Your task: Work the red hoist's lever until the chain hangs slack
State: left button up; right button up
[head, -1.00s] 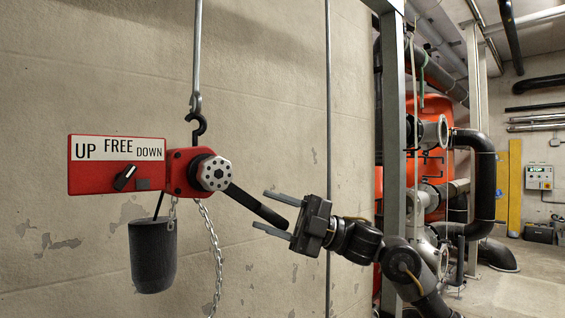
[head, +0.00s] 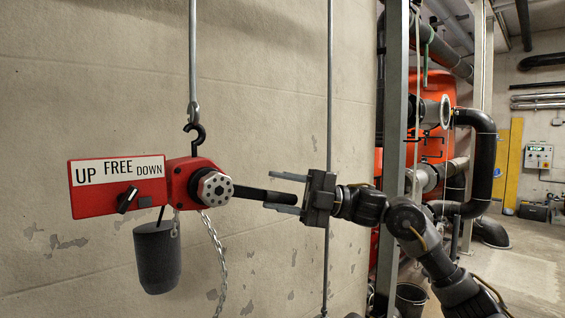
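The red hoist (head: 182,180) hangs from a hook on a rod against the wall. Its plate reads UP, FREE and DOWN, and a black selector knob (head: 128,199) is tilted up to the right. The black lever (head: 255,194) runs right from the round hub (head: 214,188), nearly level and sloping slightly down. My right gripper (head: 287,193) is open, with one finger above and one below the lever's end. Whether either finger touches it is unclear. The chain (head: 213,240) drops below the hoist in a slight curve, its lower end out of frame. My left gripper is not in view.
A dark cylindrical container (head: 157,258) hangs under the hoist. A thin vertical rod (head: 330,90) passes behind my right gripper. A steel post (head: 394,130) and dark pipes (head: 484,165) stand at the right. A bucket (head: 410,298) is on the floor.

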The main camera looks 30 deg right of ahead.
jog(key=shift+r, duration=0.4)
jog(key=shift+f, duration=0.1)
notch_tip(320, 180, up, 4)
jog(key=p, duration=0.5)
jog(key=shift+d+f+n+g+h, duration=0.15)
jog(key=shift+f+n+g+h, duration=0.05)
jog(key=shift+n+g+h, duration=0.2)
jog(key=shift+r+p, duration=0.25)
jog(key=shift+p, duration=0.55)
jog(key=shift+f, duration=0.1)
